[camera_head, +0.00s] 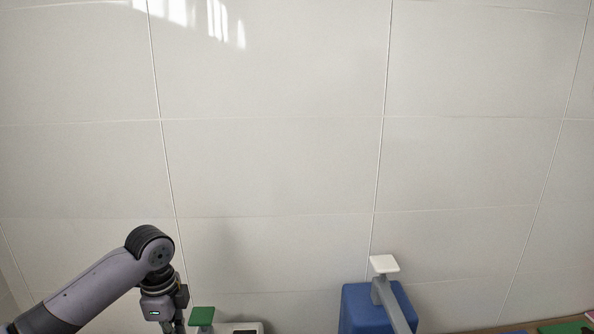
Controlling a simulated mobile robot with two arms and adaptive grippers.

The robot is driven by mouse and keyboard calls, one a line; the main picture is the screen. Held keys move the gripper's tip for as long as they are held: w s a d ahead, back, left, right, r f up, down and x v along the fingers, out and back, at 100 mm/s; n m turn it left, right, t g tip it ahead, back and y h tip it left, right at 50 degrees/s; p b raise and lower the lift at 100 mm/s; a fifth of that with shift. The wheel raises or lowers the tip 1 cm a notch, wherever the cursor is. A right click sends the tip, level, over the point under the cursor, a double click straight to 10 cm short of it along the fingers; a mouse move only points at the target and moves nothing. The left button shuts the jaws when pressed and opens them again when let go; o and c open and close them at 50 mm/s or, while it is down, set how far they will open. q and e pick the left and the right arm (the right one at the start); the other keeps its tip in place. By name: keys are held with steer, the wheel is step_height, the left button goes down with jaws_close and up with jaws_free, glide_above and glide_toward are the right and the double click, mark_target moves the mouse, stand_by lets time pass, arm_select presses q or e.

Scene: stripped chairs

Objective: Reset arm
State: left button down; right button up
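My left arm comes in from the lower left and bends down at a black joint. My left gripper (180,325) points down at the bottom edge. Its fingertips are cut off by the frame, so I cannot tell whether it is open or shut, or whether it holds anything. My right arm and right gripper are not in view.
Just right of my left gripper is a small green pad (202,315) near a white object (240,328). A blue panel (357,309) with a grey bar (395,304) and white pad (384,264) stands right of centre. A wooden edge (515,326) with green pieces shows lower right. A tiled wall fills the back.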

arm_select(q)
steer(key=s+d+f+n+t+h, duration=0.2)
steer(key=s+d+f+n+h, duration=0.15)
steer(key=s+d+f, duration=0.95)
steer(key=s+a+f+n+t+y, duration=0.1)
steer(key=s+a+n+y, duration=0.1)
steer(key=s+a+n, duration=0.35)
steer(key=s+a+f+n+y, duration=0.1)
steer(key=s+a+n, duration=0.2)
steer(key=s+n, duration=0.5)
steer(key=s+f+m+g+b, duration=0.1)
steer(key=s+f+b, duration=0.1)
steer(key=f, duration=1.4)
steer(key=s+f+m+b, duration=0.1)
steer(key=s+f+b, duration=0.1)
steer(key=f, duration=1.4)
steer(key=s+a+f+g+b, duration=0.1)
steer(key=s+a+f+b, duration=0.1)
steer(key=s+f, duration=1.4)
step_height(320, 180, down, 2)
steer(key=shift+a+f+b, duration=0.1)
steer(key=shift+a+b, duration=0.2)
steer(key=shift+b, duration=0.5)
